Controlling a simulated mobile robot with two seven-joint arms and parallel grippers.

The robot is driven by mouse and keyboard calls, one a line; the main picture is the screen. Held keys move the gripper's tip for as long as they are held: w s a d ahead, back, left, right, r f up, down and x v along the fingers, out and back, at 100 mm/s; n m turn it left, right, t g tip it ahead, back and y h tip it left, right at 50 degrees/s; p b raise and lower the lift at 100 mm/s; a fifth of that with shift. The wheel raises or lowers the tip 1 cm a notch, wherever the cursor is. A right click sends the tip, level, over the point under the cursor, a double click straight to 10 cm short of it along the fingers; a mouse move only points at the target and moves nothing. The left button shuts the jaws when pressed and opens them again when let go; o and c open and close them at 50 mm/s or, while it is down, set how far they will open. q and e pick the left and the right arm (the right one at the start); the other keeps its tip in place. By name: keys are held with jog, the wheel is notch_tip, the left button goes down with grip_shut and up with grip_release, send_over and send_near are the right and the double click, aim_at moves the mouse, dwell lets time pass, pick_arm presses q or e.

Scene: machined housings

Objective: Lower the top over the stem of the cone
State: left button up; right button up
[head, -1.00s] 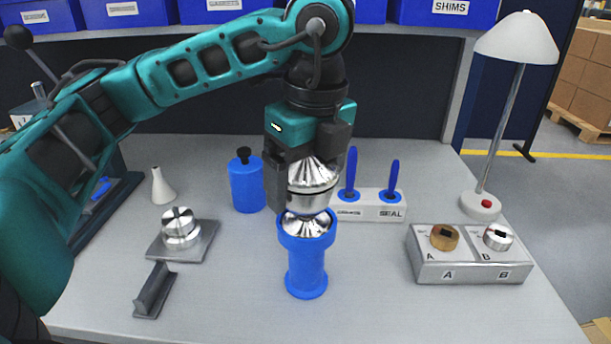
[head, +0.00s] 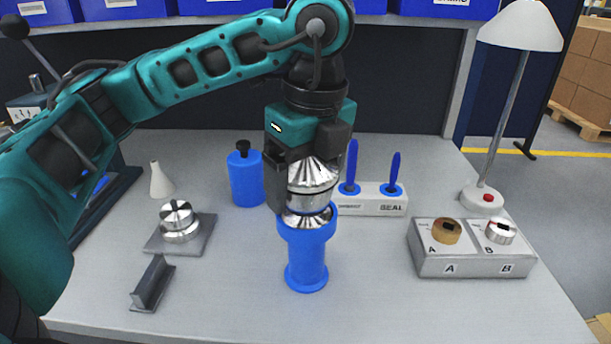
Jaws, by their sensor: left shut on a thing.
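My left gripper (head: 308,181) points down at the middle of the table and is shut on the top (head: 312,172), a shiny domed metal piece with a banded lower part. Directly below is the cone (head: 309,219), a shiny metal piece seated in the mouth of a blue stand (head: 306,263). The top's lower edge overlaps the upper part of the cone in the head view. The cone's stem is hidden behind or inside the top. I cannot tell whether the top touches the cone. My right gripper is not in view.
A blue bottle (head: 245,178) and a white holder with blue-handled tools (head: 379,204) stand close behind. A metal piece on a grey plate (head: 203,236) and a dark bracket (head: 151,285) lie left. A control box (head: 470,262) and a lamp (head: 482,202) are right.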

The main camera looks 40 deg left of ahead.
pick_arm(q)
jog(key=shift+f, duration=0.35)
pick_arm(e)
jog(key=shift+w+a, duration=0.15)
pick_arm(q)
jog(key=shift+f+b, duration=0.55)
jog(key=shift+b, duration=0.2)
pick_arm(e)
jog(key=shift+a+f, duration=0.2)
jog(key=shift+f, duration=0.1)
pick_arm(q)
jog(key=o, duration=1)
